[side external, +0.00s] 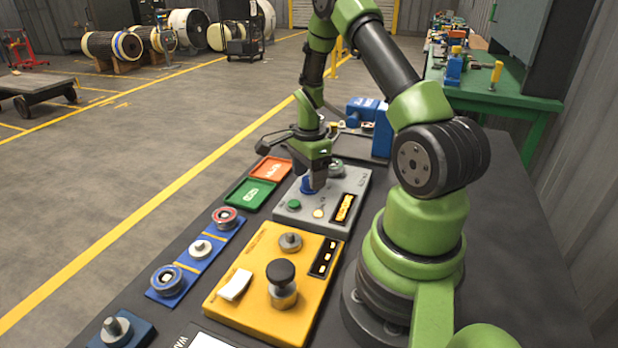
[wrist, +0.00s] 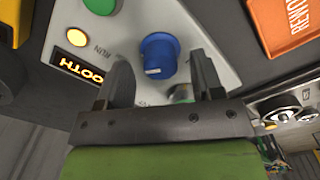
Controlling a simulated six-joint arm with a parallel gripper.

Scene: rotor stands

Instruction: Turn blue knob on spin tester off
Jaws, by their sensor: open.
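The spin tester is a grey box (side external: 290,215) on the dark table; its panel also shows in the wrist view (wrist: 205,20). The blue knob (wrist: 159,55) stands on this panel with a white pointer mark. In the side view the knob (side external: 308,186) is partly hidden under my gripper. My gripper (wrist: 163,80) is open, one finger to each side of the knob in the wrist view, with nothing held. I cannot tell whether the fingers touch the knob. A yellow lamp (wrist: 77,38) is lit by the RUN label, and an amber display (wrist: 90,60) glows.
A green button (side external: 294,204) is on the same panel. A yellow box (side external: 250,310) with a black knob stands nearer the camera. Green (side external: 250,194) and orange (side external: 271,168) trays lie to the left. A blue device (side external: 381,130) stands behind.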

